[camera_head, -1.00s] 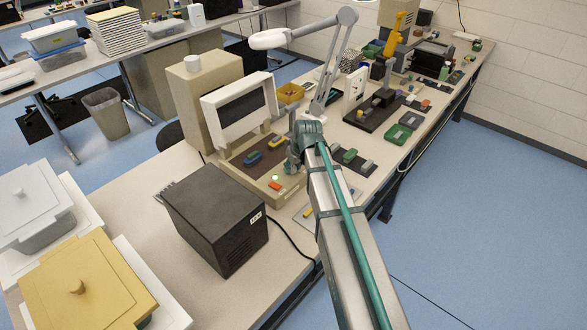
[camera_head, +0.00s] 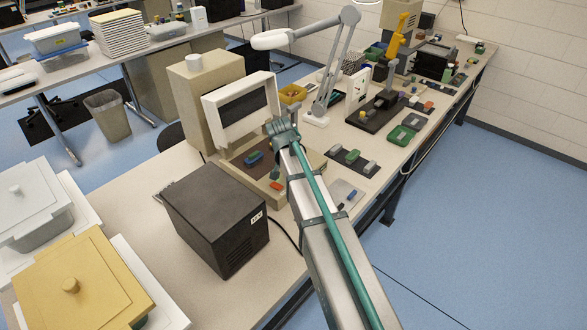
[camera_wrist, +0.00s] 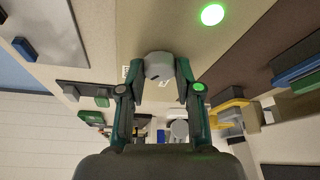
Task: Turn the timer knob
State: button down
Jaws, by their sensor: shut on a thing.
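The timer knob (camera_wrist: 159,66) is a round grey knob with a dark mark, on the beige base of the press, at the upper middle of the wrist view. My gripper (camera_wrist: 160,80) has its two green fingers on either side of it and is shut on it. In the head view my gripper (camera_head: 276,168) reaches down at the front of the beige press (camera_head: 213,72), and it hides the knob there. The press has a white-framed dark window (camera_head: 241,108). A lit green button (camera_wrist: 212,14) is near the knob in the wrist view.
A black box (camera_head: 215,215) stands to the left of my gripper. A red-orange piece (camera_head: 277,186) is close beside it. A dark mat with blue blocks (camera_wrist: 297,75) lies on the base. A lamp (camera_head: 330,75) and a dark strip with small blocks (camera_head: 353,160) are to the right.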

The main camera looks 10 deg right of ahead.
jog(key=m, duration=0.1)
jog(key=m+g+b, duration=0.1)
jog(key=m, duration=0.1)
jog(key=shift+w+a+f+m+h, duration=0.1)
jog(key=shift+w+m+h, duration=0.05)
jog(key=shift+m+h, duration=0.2)
jog(key=shift+m+g+h+b, duration=0.3)
jog(key=shift+m+g, duration=0.2)
jog(key=shift+m, duration=0.65)
jog(key=c, duration=0.8)
grip_release()
jog(key=v, duration=1.2)
